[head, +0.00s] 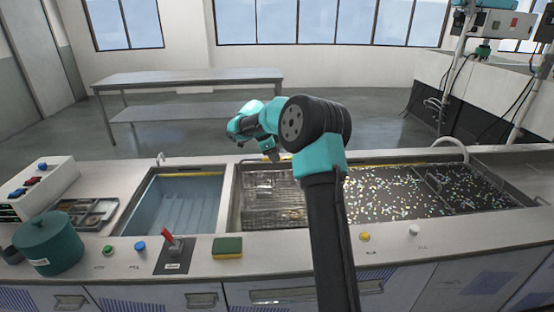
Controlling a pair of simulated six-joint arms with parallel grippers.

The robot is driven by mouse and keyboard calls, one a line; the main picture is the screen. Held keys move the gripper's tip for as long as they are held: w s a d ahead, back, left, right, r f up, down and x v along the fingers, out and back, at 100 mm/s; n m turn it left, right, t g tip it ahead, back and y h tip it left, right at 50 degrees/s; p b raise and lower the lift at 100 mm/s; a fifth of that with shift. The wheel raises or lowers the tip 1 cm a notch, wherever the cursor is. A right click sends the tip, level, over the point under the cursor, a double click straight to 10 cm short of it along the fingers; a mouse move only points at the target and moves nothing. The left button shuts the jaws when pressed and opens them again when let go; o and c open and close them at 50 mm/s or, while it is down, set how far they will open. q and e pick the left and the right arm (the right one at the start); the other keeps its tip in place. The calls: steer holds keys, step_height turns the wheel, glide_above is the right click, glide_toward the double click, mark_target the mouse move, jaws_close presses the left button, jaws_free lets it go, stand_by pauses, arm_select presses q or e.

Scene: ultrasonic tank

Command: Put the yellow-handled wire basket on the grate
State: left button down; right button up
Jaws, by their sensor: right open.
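My right arm rises from the bottom centre and bends at a joint over the tanks. Its gripper (271,156) points down at the back edge of the middle basin and is open, with nothing seen between its fingers. A wire basket (268,200) of thin metal mesh shows inside the middle basin, below and in front of the gripper. A small yellow patch shows beside the fingertips; I cannot tell whether it is the basket's handle. The grate cannot be told apart from the wire mesh. My arm hides the right side of this basin. My left gripper is not in view.
An empty blue sink (180,205) lies left of the middle basin. A wide tank with speckled contents (420,190) lies right. A teal pot (50,245), a metal tray (85,215), a sponge (227,247) and a red-lever switch (172,250) stand on the counter.

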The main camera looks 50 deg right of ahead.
steer(key=v, duration=0.8)
steer(key=shift+r, duration=0.3)
steer(key=shift+w+a, duration=0.1)
steer(key=x, duration=1.2)
steer(key=shift+a, duration=0.1)
